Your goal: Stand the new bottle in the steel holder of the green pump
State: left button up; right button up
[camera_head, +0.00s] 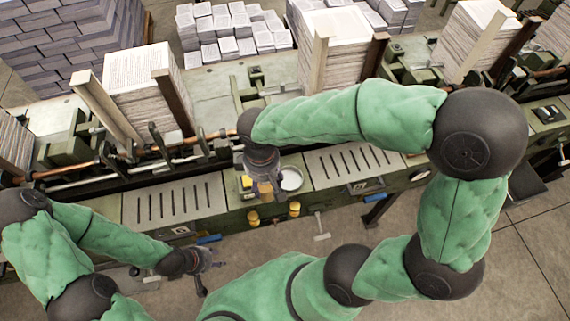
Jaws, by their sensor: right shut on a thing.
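My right gripper (266,172) points down over the front ledge of the green machine. It is shut on a small amber-brown thing (267,188), apparently the bottle, which is mostly hidden by the gripper. A round, pale steel-rimmed cup (291,178) sits just to its right. A yellow item (246,183) shows just to its left. The steel holder and the green pump cannot be told apart clearly here, being small and partly covered by my gripper. My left gripper (212,272) is open and empty, low over the floor in front of the machine.
Slotted plates (172,203) flank the spot on the ledge. Yellow knobs (294,208) and a T-handle (321,228) stick out in front. Tall paper stacks (146,88) stand behind, with copper-coloured rods along the machine. The grey floor in front is mostly free.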

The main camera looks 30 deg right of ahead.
jog(key=shift+w+d+f+b, duration=0.15)
jog(key=shift+w+d+f, duration=0.95)
jog(key=shift+d+f, duration=0.9)
jog(key=shift+w+d+f+b, duration=0.1)
jog(key=shift+w+d+f, duration=1.05)
jog(key=shift+d+f, duration=0.85)
jog(key=shift+w+d+f+b, duration=0.15)
jog(key=shift+w+d+f, duration=0.95)
jog(key=shift+d+f, duration=0.9)
jog(key=shift+a+f, duration=0.3)
jog(key=shift+a, duration=0.1)
jog(key=shift+f+b, duration=0.3)
jog(key=o, duration=1.2)
